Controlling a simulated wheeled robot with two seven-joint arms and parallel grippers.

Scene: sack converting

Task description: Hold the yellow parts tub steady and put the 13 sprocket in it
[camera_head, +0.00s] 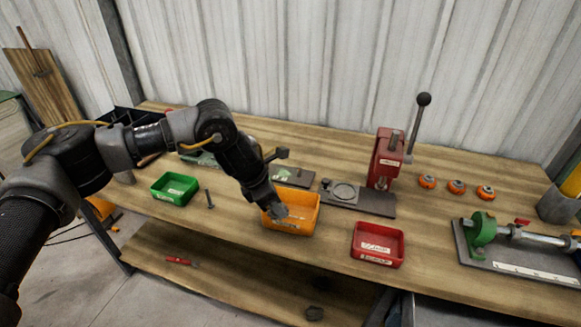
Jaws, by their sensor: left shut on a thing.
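The yellow parts tub (296,224), orange-yellow in the picture, stands upright on the wooden bench near its front edge, left of the red tub. My left gripper (277,212) reaches down from the upper left and is shut on the tub's left side wall; its fingers partly hide the rim and the inside. My right gripper is not in view. I cannot pick out the 13 sprocket for certain. Several small orange-and-dark round parts (456,187) lie in a row at the back right, but no number can be read on them.
A red tub (378,258) and a green tub (174,202) stand on the bench (330,250). A bolt (209,199) lies beside the green tub. A red lever press (385,160) stands behind. A green clamp fixture (482,229) is at right. A dark lump (314,313) lies on the lower shelf.

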